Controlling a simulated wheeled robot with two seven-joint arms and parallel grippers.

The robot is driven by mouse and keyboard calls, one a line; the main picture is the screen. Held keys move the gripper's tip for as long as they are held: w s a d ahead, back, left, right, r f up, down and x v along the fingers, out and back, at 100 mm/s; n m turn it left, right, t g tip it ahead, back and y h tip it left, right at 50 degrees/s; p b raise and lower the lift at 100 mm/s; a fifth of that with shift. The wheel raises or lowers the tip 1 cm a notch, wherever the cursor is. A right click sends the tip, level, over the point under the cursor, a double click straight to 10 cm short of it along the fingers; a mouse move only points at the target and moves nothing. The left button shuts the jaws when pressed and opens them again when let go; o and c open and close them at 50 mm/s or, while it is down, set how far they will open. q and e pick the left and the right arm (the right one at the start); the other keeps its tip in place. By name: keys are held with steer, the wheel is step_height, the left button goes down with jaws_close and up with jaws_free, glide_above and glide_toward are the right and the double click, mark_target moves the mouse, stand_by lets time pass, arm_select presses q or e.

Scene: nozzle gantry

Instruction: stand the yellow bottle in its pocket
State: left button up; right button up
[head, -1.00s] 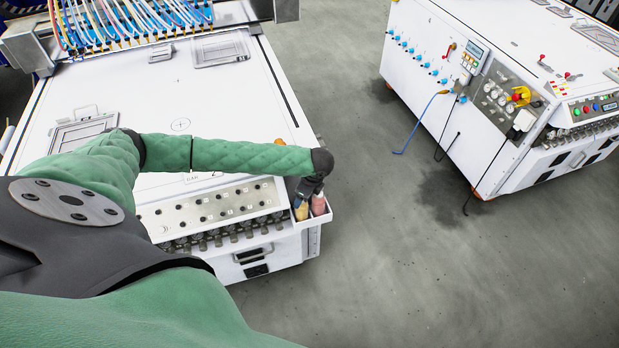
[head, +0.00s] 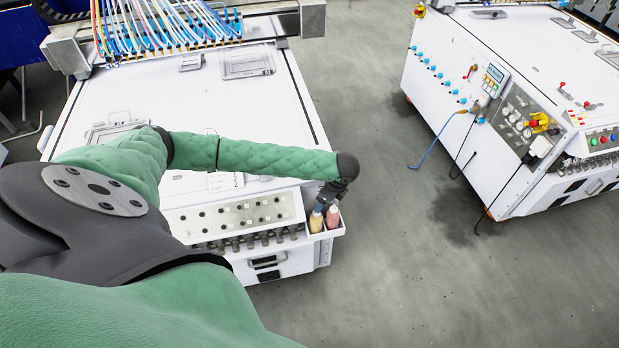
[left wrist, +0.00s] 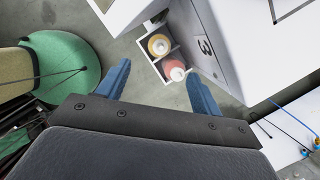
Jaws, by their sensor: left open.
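The yellow bottle (head: 316,222) stands in one pocket of a white two-pocket holder (head: 328,236) at the cabinet's front right corner. A pink-red bottle (head: 333,218) stands in the pocket beside it. In the left wrist view, the yellow bottle (left wrist: 158,45) and the red one (left wrist: 173,69) are seen from above, a divider between them. Both look upright. My left gripper (head: 329,197) is just above the bottles. In the left wrist view its blue fingers (left wrist: 158,72) are spread wide with nothing between them, apart from both bottles. My right gripper is not in view.
The holder hangs on a white cabinet (head: 280,110) with a knob panel (head: 235,217) on its front. Tubes (head: 165,22) run across its back. A second white machine (head: 500,90) stands to the right. Bare grey floor (head: 400,260) lies between and in front.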

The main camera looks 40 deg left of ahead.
arm_select(q)
steer(key=shift+d, duration=0.1)
